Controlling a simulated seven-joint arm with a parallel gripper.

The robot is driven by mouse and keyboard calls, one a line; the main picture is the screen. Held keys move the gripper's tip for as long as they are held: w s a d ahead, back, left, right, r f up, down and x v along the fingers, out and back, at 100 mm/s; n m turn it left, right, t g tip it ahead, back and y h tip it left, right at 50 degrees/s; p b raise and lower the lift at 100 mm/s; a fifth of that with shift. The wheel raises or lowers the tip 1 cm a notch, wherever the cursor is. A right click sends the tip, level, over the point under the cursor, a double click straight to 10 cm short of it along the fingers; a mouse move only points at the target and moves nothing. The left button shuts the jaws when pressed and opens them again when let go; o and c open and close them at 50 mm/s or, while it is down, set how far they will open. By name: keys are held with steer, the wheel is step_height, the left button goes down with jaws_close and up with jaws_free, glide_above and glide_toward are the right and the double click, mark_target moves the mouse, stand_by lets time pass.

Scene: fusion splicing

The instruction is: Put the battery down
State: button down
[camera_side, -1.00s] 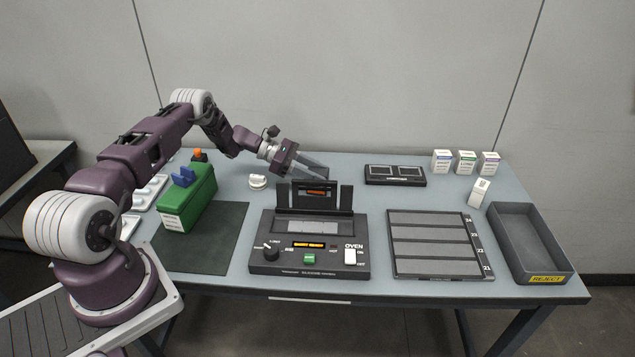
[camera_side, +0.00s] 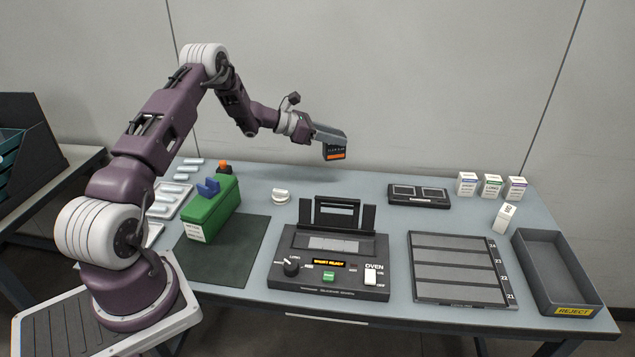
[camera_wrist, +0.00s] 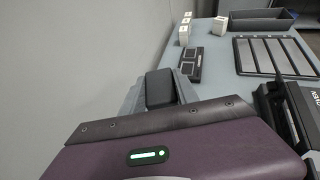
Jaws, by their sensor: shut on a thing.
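The battery (camera_side: 334,153) is a dark block with an orange stripe. My gripper (camera_side: 328,135) is shut on it and holds it in the air above the back of the table, behind the splicer. In the wrist view the battery (camera_wrist: 160,90) shows as a dark rounded block between the fingers of my gripper (camera_wrist: 160,97). The splicer (camera_side: 330,268) stands at the middle front, with an upright dark frame at its back and a lit display. A flat black unit with two square bays (camera_side: 419,195) lies at the back right; it also shows in the wrist view (camera_wrist: 191,64).
A green case (camera_side: 212,212) stands by a dark mat (camera_side: 235,255) on the left. A white round piece (camera_side: 281,196) lies behind the splicer. A slotted tray (camera_side: 460,268), a reject bin (camera_side: 556,272) and several small boxes (camera_side: 490,186) are on the right. The back middle is clear.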

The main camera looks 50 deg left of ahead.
steer(key=s+a+f+n+t+y, duration=0.1)
steer(key=s+a+f+n+y, duration=0.15)
steer(key=a+n+y, duration=0.35)
steer(key=shift+m+h, duration=0.4)
steer(key=shift+m, duration=0.3)
steer(key=f, duration=0.3)
steer(key=a+f, duration=0.1)
steer(key=f, duration=0.5)
steer(key=shift+a+f, duration=0.15)
steer(key=shift+a, duration=0.05)
steer(key=shift+f, duration=0.1)
steer(key=c, duration=0.9)
jaws_free()
steer(key=shift+s+f, duration=0.1)
